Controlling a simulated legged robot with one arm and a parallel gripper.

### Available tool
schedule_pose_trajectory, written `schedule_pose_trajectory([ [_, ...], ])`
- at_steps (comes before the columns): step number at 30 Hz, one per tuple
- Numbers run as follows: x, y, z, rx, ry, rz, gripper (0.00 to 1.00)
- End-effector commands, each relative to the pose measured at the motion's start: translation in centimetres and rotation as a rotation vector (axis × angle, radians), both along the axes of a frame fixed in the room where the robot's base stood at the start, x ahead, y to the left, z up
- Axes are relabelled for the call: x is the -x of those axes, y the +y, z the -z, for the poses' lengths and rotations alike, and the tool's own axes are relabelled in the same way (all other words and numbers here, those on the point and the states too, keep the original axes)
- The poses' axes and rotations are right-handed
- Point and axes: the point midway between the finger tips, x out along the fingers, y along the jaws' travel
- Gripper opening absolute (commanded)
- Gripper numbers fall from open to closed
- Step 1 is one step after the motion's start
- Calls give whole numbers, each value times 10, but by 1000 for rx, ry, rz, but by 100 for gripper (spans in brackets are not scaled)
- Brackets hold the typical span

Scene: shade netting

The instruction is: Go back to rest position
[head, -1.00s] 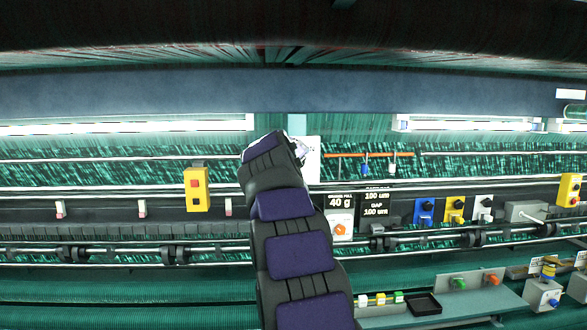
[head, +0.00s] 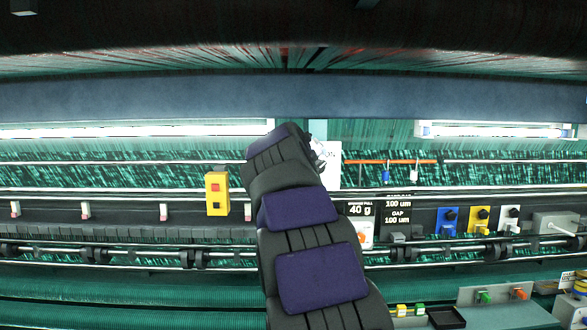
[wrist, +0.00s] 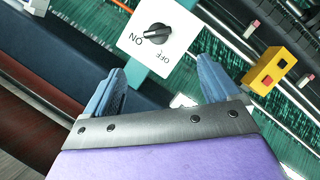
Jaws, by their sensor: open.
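My gripper (wrist: 158,90) shows in the wrist view with its two blue-grey fingers spread apart and nothing between them. Beyond the fingers is a white switch plate (wrist: 180,38) with a black rotary knob (wrist: 158,33), marked ON and OFF. The knob's pointer lies toward the ON side. The gripper does not touch the plate, as far as I can tell.
A yellow box with a red button (head: 217,193) sits left of my arm. A display panel (head: 397,212) and blue, yellow and white switches (head: 447,221) are to the right. A black tray (head: 446,318) and a shelf with green and orange knobs (head: 500,312) are lower right.

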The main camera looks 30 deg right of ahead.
Motion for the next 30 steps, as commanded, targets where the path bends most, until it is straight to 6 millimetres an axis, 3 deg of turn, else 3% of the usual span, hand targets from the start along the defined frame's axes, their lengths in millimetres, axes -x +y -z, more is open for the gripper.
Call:
schedule_pose_trajectory([
  [7, 0, 1, 2, -3, 2, -1, 89],
  [11, 6, 10, 29, -44, 32, -7, 89],
  [14, 17, 29, 75, -118, 86, -19, 89],
  [20, 59, 81, 192, -311, 231, -39, 89],
  [26, 119, 137, 306, -491, 394, -44, 89],
  [30, 169, 175, 379, -604, 509, -39, 89],
])
